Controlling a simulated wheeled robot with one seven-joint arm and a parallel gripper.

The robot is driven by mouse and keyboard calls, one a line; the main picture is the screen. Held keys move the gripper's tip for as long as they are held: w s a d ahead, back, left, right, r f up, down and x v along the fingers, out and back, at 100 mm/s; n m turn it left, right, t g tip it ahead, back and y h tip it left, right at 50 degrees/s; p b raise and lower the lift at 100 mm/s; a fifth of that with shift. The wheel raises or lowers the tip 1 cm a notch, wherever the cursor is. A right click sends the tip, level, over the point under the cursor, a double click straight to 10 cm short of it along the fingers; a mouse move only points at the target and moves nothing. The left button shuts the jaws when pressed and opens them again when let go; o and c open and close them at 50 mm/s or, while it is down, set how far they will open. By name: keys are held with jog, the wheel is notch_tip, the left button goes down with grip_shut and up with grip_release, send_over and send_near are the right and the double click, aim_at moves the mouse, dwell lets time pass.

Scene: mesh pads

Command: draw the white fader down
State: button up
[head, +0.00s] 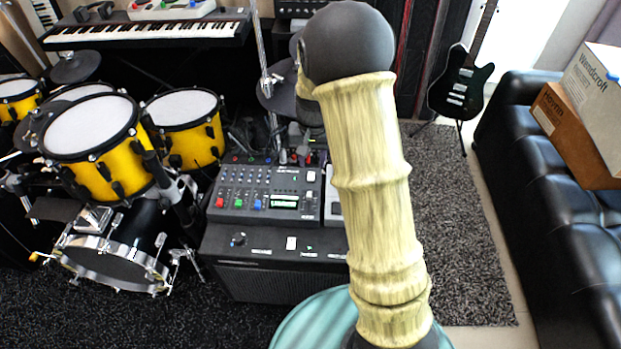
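A small white slider cap (291,243) stands out on the top panel of a dark box (255,243) on the floor, in the lower middle of the head view. It looks like the white fader, but its slot is too small to make out. Another small white cap (311,176) shows on the grey mixer-like unit (235,191) behind it. I cannot tell from this view which way either cap is set. My gripper is not seen; my own arm fills the centre right and hides the right end of the box.
Yellow drums (95,150) stand close on the left, and a keyboard (150,30) is behind. A black sofa (545,170) with cardboard boxes (573,135) lines the right. A guitar (462,85) stands at the back. The grey rug (455,230) is mostly clear.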

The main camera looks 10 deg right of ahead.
aim_at(310, 193)
jog(key=w, duration=0.3)
jog(key=shift+f+p, duration=0.1)
jog(key=shift+p, duration=0.3)
jog(key=shift+a, duration=0.1)
notch_tip(310, 193, down, 17)
jog(key=b, duration=0.4)
jog(key=shift+f, duration=0.2)
jog(key=shift+c, duration=0.5)
grip_shut()
